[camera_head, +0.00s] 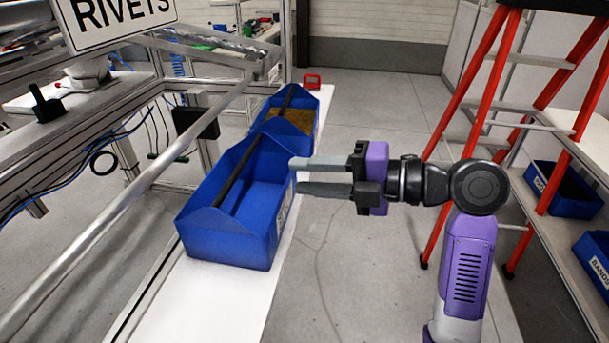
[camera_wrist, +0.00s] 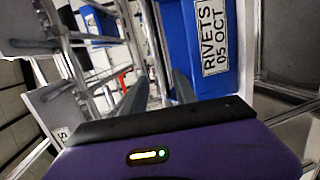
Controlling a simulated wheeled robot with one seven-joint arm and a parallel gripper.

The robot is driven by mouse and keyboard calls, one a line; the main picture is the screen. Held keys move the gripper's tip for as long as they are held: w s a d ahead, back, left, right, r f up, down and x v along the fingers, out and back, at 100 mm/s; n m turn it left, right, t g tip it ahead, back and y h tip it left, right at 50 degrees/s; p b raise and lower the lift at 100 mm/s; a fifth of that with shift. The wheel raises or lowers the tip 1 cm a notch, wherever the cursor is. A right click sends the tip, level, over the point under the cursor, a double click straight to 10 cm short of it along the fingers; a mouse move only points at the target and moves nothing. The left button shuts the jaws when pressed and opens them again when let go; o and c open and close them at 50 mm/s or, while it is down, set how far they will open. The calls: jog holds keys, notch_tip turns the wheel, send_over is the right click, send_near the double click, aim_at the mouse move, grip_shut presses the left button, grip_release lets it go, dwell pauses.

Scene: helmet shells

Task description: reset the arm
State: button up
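My arm reaches in from the lower right in the head view, with a purple link and a black wrist. My gripper (camera_head: 295,175) points left. Its two grey fingers are apart with nothing between them, so it is open and empty. The fingertips are close to the right wall of the near blue bin (camera_head: 225,232); I cannot tell whether they touch it. In the wrist view my gripper (camera_wrist: 160,90) shows its fingers beside a blue bin (camera_wrist: 207,85) labelled "RIVETS 05 OCT".
A second blue bin (camera_head: 313,103) with brown contents stands behind the first on a white shelf (camera_head: 215,300). A metal frame and a "RIVETS" sign (camera_head: 118,18) are at left. A red stepladder (camera_head: 470,100) and a shelf with blue bins (camera_head: 565,188) are at right. Floor between is clear.

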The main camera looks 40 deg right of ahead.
dwell(0.4)
jog(key=w+d+r+m+t+h, duration=0.15)
jog(key=d+m+t+h, duration=0.55)
jog(key=m, duration=1)
jog(key=s+f+m+g+h, duration=0.3)
jog(key=s+f+m+h, duration=0.1)
jog(key=f+m+h, duration=0.25)
jog(key=s+a+f+g+y, duration=0.1)
jog(key=s+a+f+y, duration=0.1)
jog(key=s+a+f, duration=0.2)
jog(key=s+a+f+g+y, duration=0.1)
jog(key=s+a+f, duration=0.4)
jog(key=s, duration=0.8)
jog(key=s+a+f+g+y, duration=0.1)
jog(key=s+a+f+y, duration=0.2)
jog(key=s+a+f, duration=0.2)
jog(key=s+a, duration=0.3)
jog(key=a, duration=0.1)
jog(key=shift+s+a+f, duration=0.2)
jog(key=shift+s+f, duration=0.05)
jog(key=shift+s, duration=0.1)
